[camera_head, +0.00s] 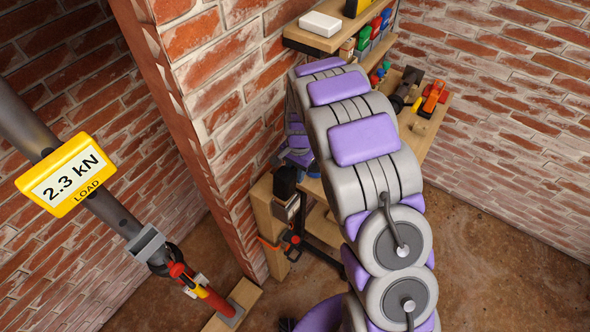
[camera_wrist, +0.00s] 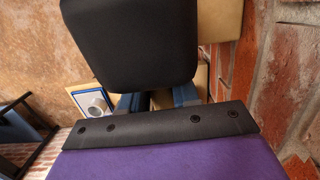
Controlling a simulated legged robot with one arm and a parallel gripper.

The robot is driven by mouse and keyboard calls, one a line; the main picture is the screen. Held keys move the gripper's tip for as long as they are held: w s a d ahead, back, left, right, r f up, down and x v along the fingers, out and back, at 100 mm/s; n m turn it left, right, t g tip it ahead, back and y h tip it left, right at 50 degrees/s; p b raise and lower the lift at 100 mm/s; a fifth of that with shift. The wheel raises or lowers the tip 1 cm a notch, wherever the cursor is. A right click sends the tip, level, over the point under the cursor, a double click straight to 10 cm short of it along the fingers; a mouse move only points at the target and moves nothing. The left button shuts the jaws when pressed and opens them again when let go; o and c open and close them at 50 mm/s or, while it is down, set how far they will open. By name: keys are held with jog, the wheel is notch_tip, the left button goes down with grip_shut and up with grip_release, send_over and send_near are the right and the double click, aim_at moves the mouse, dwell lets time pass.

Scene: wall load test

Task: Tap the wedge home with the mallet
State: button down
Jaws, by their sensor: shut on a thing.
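My gripper (camera_wrist: 156,100) is shut, its blue fingers showing beyond the dark plate in the wrist view. Just beyond them a large black rounded block, which looks like the mallet's head (camera_wrist: 130,45), fills the upper middle; its handle is mostly hidden. In the head view a black block, apparently the same mallet head (camera_head: 285,182), is beside the brick corner, above a wooden post (camera_head: 265,225). My arm hides much of the gripper there. I cannot make out the wedge for certain, nor whether the mallet touches anything.
A grey prop with a yellow display (camera_head: 68,175) reading 2.3 kN leans at left, its red foot on a plank (camera_head: 235,305). A brick wall corner (camera_head: 215,110) stands close to my gripper. A wooden bench (camera_head: 420,135) with tools is behind my arm. Floor at right is clear.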

jog(key=shift+r+p, duration=0.3)
jog(key=shift+r, duration=0.95)
jog(key=shift+r, duration=0.1)
jog(key=shift+r+p, duration=0.85)
jog(key=shift+r, duration=2.1)
jog(key=shift+f, duration=0.1)
jog(key=shift+d+f+b, duration=0.15)
jog(key=shift+f+b, duration=0.05)
jog(key=shift+b, duration=0.1)
jog(key=d+f+n+b, duration=0.7)
jog(key=d+b, duration=0.3)
jog(key=b, duration=0.2)
jog(key=shift+s+f+n+h, duration=0.25)
jog(key=shift+s+n+h, duration=0.05)
jog(key=shift+h, duration=0.1)
